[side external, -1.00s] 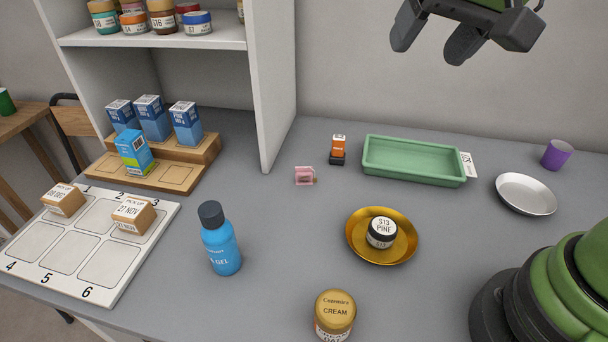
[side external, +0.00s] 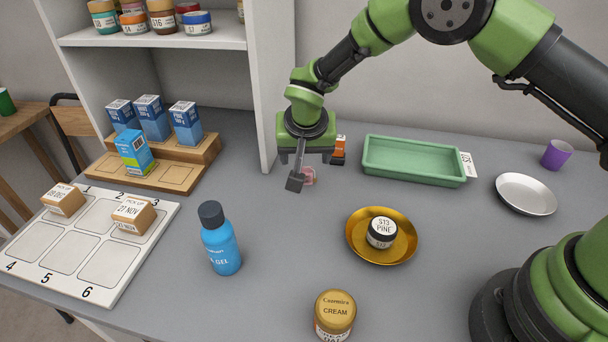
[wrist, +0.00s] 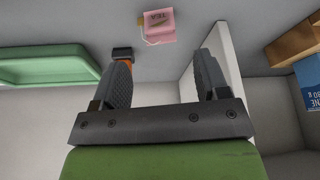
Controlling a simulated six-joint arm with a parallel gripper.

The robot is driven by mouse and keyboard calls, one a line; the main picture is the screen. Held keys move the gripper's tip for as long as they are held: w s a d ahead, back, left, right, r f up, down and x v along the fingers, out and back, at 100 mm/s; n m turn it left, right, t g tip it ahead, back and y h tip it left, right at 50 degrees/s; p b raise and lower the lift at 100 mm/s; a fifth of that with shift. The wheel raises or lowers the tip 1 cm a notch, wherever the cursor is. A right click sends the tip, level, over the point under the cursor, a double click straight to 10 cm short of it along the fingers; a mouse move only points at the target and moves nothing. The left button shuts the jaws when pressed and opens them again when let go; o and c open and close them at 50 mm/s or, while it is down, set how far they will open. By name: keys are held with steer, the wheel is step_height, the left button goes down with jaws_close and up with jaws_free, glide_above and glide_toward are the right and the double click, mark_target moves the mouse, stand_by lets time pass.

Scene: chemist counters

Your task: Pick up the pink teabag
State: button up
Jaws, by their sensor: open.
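The pink teabag (side external: 309,176) lies on the grey counter, partly hidden behind my gripper in the side view. In the wrist view the teabag (wrist: 159,25) shows its "TEA" label and lies beyond the fingertips, roughly in line with the gap between them. My gripper (side external: 305,178) is open and empty, pointing down at the counter close to the teabag. In the wrist view my gripper (wrist: 163,65) has its two fingers spread apart, and neither touches the teabag there.
A small orange box on a dark base (side external: 339,152) stands just right of my gripper. The green tray (side external: 412,178) is further right. The white shelf wall (side external: 268,90) rises close on the left. A blue gel bottle (side external: 221,243) and a gold dish (side external: 360,250) stand nearer the front.

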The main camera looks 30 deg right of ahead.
mark_target(304, 168)
steer(key=shift+x, duration=3.15)
steer(key=shift+a, duration=0.15)
steer(key=shift+c, duration=0.5)
steer(key=c, duration=0.9)
